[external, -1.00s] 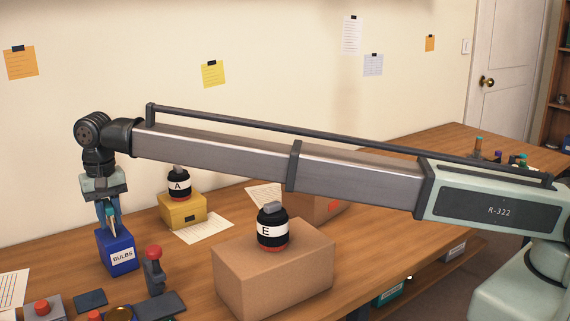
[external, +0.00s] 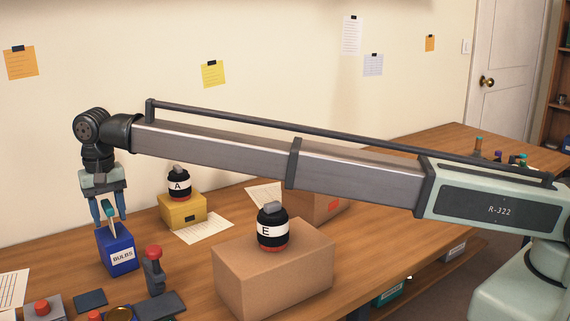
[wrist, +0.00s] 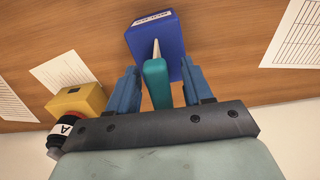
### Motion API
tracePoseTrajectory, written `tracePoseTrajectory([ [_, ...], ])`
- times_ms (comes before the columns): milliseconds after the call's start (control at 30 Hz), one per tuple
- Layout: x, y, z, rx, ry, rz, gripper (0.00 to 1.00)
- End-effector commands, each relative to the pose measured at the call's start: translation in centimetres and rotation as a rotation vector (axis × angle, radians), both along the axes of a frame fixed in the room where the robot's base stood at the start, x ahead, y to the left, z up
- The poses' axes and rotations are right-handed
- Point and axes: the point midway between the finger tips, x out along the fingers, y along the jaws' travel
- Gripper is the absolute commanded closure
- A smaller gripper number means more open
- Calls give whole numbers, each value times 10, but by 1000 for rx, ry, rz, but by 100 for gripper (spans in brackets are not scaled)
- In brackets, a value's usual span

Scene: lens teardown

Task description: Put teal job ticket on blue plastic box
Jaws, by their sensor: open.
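The blue plastic box (external: 117,257), labelled BULBS, stands on the wooden bench, below my gripper in the external view. It also shows in the wrist view (wrist: 172,34). The teal job ticket (external: 108,209) is above the box top, slightly tilted, with a pale pointed part at its lower end that appears to meet the box. In the wrist view the ticket (wrist: 156,84) lies between my fingers with gaps on both sides. My gripper (external: 109,222) is open, its fingers spread around the ticket just over the box.
A yellow box (external: 183,211) with a black jar marked A (external: 179,184) stands behind and to the right. A cardboard box (external: 272,275) carries a jar marked E (external: 272,228). A red-knobbed tool (external: 154,271) stands close beside the blue box. Papers lie on the bench.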

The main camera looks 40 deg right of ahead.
Motion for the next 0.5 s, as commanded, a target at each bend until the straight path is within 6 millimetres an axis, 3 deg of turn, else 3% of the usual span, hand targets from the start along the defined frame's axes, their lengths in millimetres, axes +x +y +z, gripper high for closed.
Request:
tracePoseTrajectory([
  [500, 0, 1, 90, 0, 0, 0, 50],
])
